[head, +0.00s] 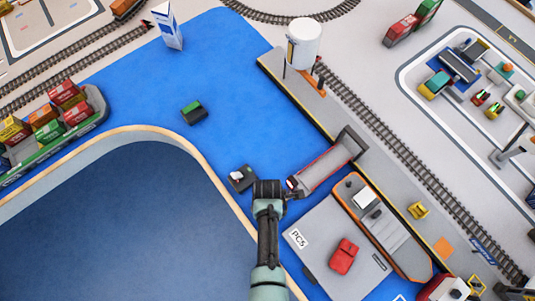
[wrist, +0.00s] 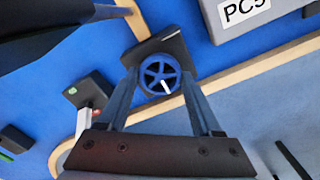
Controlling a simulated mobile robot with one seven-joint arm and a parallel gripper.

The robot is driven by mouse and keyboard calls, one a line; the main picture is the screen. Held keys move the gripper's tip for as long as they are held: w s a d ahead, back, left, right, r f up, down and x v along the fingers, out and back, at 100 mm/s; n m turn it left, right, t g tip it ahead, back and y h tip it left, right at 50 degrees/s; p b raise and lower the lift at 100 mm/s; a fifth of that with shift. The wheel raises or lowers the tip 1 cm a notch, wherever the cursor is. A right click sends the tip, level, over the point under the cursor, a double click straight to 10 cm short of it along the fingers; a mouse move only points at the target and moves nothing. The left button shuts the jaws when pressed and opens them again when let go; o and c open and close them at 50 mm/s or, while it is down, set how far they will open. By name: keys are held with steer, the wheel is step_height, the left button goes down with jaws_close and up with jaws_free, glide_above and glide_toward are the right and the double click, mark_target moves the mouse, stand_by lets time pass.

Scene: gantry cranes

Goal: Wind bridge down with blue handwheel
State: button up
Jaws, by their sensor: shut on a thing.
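The blue handwheel (wrist: 160,74) is spoked with a white mark on its lower right rim. It is mounted on a dark box (wrist: 172,46) in the wrist view. My gripper (wrist: 160,78) is shut on the wheel, with one finger on each side of its rim. In the head view my gripper (head: 268,186) hides the wheel. A grey span with red edges (head: 322,172), which looks like the bridge, lies just right of my gripper. I cannot tell its exact tilt.
A dark box with a pale lever (head: 241,178) stands close left of my gripper; it also shows in the wrist view (wrist: 90,95). A green-topped block (head: 194,112) sits farther back on blue water. The grey PC5 deck (head: 320,215) lies at front right.

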stand_by(0.3)
steer(key=o, duration=1.4)
steer(key=shift+c, duration=0.2)
step_height(320, 180, up, 13)
